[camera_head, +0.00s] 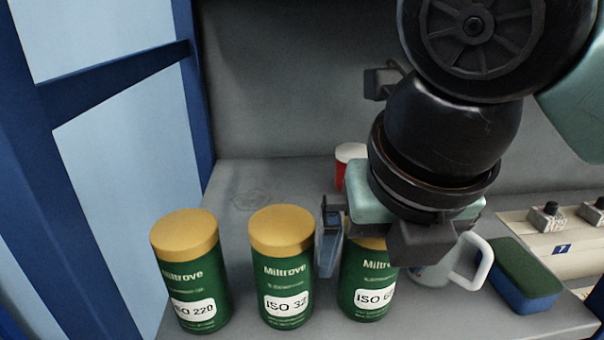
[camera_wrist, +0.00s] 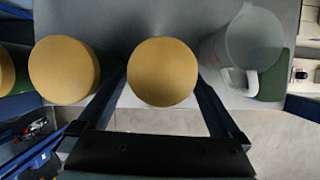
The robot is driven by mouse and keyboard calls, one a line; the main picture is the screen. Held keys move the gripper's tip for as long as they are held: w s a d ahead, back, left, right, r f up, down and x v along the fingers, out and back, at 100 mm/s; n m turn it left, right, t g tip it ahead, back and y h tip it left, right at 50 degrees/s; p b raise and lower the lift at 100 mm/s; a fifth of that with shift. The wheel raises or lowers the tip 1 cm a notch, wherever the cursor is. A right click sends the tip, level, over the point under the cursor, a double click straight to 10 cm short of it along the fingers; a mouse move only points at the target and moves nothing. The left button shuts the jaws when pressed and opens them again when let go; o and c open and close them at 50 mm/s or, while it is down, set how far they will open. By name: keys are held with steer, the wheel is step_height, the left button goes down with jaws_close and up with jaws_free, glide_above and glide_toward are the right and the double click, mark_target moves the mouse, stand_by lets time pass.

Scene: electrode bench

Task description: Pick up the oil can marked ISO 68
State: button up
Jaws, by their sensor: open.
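The ISO 68 oil can (camera_head: 366,290) is green with a yellow lid and stands upright at the right end of a row of similar cans. Its label is partly cut off by my gripper and arm, so only "ISO 6" shows clearly. In the wrist view its round yellow lid (camera_wrist: 162,72) lies between the two fingers. My gripper (camera_wrist: 160,105) is open, with one finger on either side of this can and a gap to the lid on both sides. In the head view my gripper (camera_head: 345,245) hangs over the can and hides most of its lid.
The ISO 32 can (camera_head: 285,270) stands close to the left finger, and the ISO 220 can (camera_head: 190,275) is further left. A clear jug (camera_wrist: 245,45) with a white handle stands close on the right. A green-blue sponge (camera_head: 525,275) and a red cup (camera_head: 350,160) are nearby.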

steer(key=w, duration=0.1)
steer(key=w+f+b, duration=0.1)
steer(key=shift+w+d, duration=0.1)
steer(key=shift+w, duration=0.2)
steer(key=shift+f+b, duration=0.15)
steer(key=shift+b, duration=0.15)
steer(key=shift+c, duration=0.2)
jaws_close()
